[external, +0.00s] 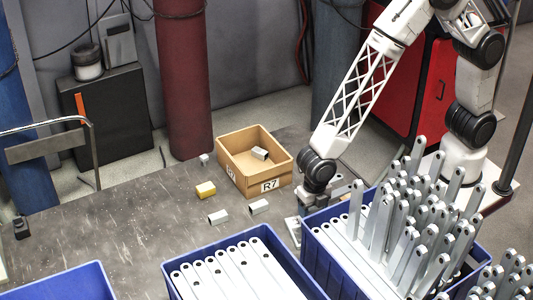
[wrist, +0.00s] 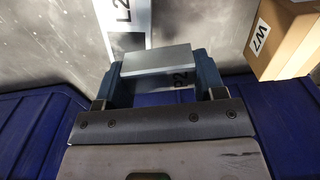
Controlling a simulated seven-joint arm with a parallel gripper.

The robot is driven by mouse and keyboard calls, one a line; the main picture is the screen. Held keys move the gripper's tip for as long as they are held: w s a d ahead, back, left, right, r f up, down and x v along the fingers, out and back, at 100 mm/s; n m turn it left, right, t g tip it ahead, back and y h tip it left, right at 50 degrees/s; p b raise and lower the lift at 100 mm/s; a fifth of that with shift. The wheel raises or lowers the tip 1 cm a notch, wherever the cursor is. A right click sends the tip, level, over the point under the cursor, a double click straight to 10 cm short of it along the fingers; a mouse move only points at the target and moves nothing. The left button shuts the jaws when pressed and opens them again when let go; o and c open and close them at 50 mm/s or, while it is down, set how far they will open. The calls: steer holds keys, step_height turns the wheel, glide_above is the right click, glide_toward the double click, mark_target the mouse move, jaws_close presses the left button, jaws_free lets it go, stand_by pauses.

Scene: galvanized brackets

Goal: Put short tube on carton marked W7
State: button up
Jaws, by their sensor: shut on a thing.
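My gripper (wrist: 158,88) is shut on a short grey tube (wrist: 157,60), which lies crosswise between the fingers in the wrist view. A brown carton marked W7 (wrist: 284,40) is at the upper right of the wrist view, apart from the tube and cut off by the picture edge. In the external view my gripper (external: 312,204) is low, behind the blue bins, and the held tube cannot be made out. I cannot pick out the W7 carton in that view.
An open carton marked R7 (external: 285,178) holds a short piece. Blue bins (external: 174,284) of long bars stand in front; upright bars (external: 402,215) rise right of my gripper. Plates marked L2 (wrist: 124,12) and P2 show below.

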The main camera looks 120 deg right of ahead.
steer(key=s+r, duration=0.1)
steer(key=s, duration=0.4)
steer(key=s+a+r+n, duration=0.1)
steer(key=s, duration=0.5)
steer(key=s+r+n, duration=0.1)
steer(key=s+r, duration=0.1)
steer(key=s, duration=0.3)
steer(key=shift+s+a, duration=0.35)
steer(key=shift+a, duration=0.05)
steer(key=s+a+n, duration=0.1)
steer(key=s+n, duration=0.1)
steer(key=s, duration=1.3)
steer(key=shift+r+n, duration=0.3)
steer(key=shift+w+a, duration=0.1)
steer(key=w, duration=0.5)
steer(key=w+f, duration=0.1)
steer(key=w, duration=0.9)
steer(key=shift+w+d+f, duration=0.25)
steer(key=shift+w+d, duration=0.05)
steer(key=shift+w, duration=0.1)
steer(key=shift+f, duration=1.75)
steer(key=shift+f, duration=0.1)
steer(key=o, duration=0.9)
steer(key=shift+o, duration=0.2)
